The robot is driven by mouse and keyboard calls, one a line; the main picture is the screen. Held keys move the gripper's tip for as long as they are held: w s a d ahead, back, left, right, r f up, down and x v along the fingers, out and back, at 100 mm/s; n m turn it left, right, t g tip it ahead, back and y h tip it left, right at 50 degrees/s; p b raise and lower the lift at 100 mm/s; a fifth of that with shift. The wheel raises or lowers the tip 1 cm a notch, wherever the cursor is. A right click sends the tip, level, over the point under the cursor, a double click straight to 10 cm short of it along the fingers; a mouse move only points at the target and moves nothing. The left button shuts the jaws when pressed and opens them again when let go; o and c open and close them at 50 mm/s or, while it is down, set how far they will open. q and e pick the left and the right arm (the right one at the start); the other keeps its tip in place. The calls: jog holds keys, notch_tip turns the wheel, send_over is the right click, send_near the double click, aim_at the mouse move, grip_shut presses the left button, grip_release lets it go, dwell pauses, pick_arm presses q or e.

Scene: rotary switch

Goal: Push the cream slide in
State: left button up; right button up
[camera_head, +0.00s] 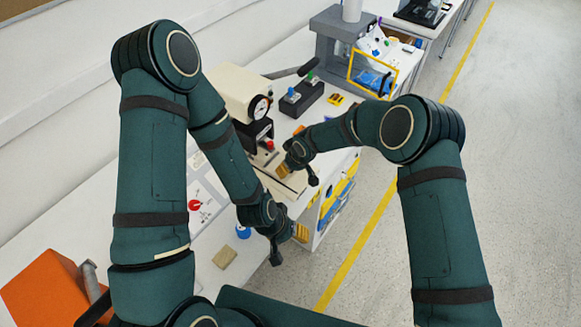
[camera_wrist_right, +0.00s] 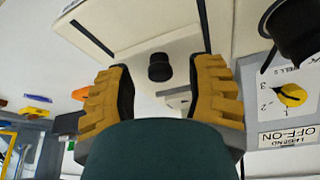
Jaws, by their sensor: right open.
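The cream slide (camera_wrist_right: 125,22) shows in the right wrist view as a pale panel with dark edging at the top. A short black knob (camera_wrist_right: 159,67) stands on the pale surface below it, between my fingertips in the picture. My right gripper (camera_wrist_right: 161,80) is open, with one ridged yellow finger on each side of the knob; I see no contact. In the head view my right gripper (camera_head: 285,170) is low beside the cream machine (camera_head: 228,88), and it partly hides the slide area. My left gripper (camera_head: 286,250) hangs near the bench's front edge, its jaws unclear.
A yellow rotary knob on a numbered plate (camera_wrist_right: 285,97) is at right in the wrist view. On the bench are a dark switch box (camera_head: 301,97), a tan block (camera_head: 225,257) and a grey press (camera_head: 335,40). Floor to the right is clear.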

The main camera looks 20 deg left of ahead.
jog(key=shift+w+a+f, duration=0.1)
jog(key=shift+a+f, duration=0.05)
jog(key=shift+f, duration=0.3)
